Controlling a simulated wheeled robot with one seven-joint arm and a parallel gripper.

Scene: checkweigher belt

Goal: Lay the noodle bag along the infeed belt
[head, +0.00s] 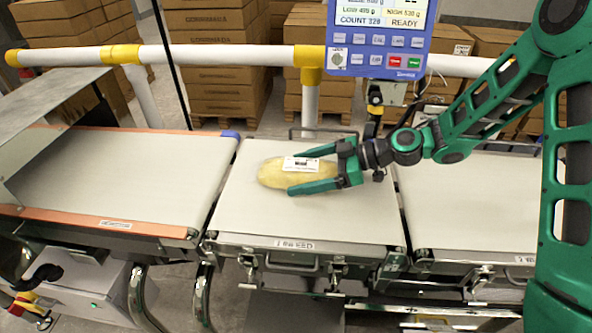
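The noodle bag (270,173) is a pale yellow, rounded pack with a white printed label on top. It is at the middle of the belt section marked infeed (240,215), its long side running left to right along the belt. It looks to be lying on the belt, but a small gap under it cannot be ruled out. My gripper (293,173) reaches in from the right, with one finger along the far side of the bag and one along the near side. The fingers are close to its sides; whether they press on it is unclear. The bag's right end is partly hidden.
An orange-edged belt (120,175) lies to the left under a grey metal cover (45,115). Another belt section (465,195) lies to the right. A blue control panel (378,40) and a white rail (220,55) stand behind, with stacked cartons beyond. The infeed belt is otherwise clear.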

